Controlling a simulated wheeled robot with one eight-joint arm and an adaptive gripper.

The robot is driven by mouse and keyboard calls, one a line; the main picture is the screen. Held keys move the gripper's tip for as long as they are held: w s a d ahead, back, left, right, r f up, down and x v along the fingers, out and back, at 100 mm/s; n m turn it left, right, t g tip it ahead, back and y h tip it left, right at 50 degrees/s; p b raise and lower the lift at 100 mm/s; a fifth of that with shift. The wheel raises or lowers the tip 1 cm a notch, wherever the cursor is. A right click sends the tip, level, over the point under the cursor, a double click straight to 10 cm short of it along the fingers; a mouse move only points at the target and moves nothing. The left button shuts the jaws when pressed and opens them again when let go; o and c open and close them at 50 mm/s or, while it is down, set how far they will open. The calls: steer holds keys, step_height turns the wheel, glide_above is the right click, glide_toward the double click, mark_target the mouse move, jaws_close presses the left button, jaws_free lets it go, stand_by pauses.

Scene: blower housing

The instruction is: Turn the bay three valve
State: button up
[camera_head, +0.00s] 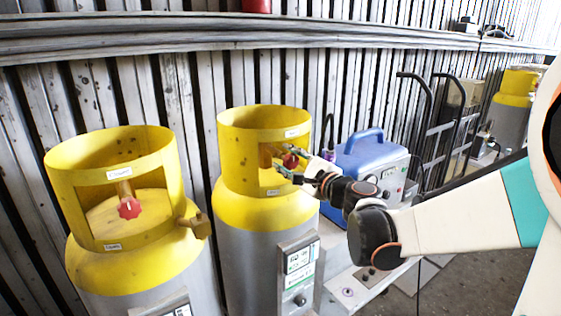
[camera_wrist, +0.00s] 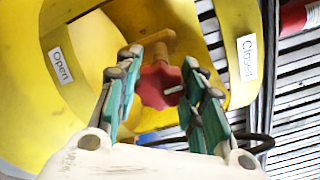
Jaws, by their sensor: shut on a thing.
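The valve is a red knob (camera_wrist: 158,86) on a brass stem inside the yellow collar of the second gas cylinder (camera_head: 263,205). In the head view the red knob (camera_head: 290,160) is partly hidden by my gripper. My gripper (camera_head: 297,166) reaches in through the collar's opening from the right. In the wrist view my gripper's two green fingers (camera_wrist: 160,84) stand on either side of the knob and are shut on it.
Another yellow-topped cylinder (camera_head: 122,255) with a red knob (camera_head: 129,208) stands at left. A blue machine (camera_head: 368,155) stands behind my arm, with a hand truck (camera_head: 440,135) farther right. A panel (camera_head: 298,270) is on the cylinder's front. The ribbed wall is close behind.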

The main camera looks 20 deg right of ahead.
steer(key=shift+f, duration=0.1)
steer(key=o, duration=1.1)
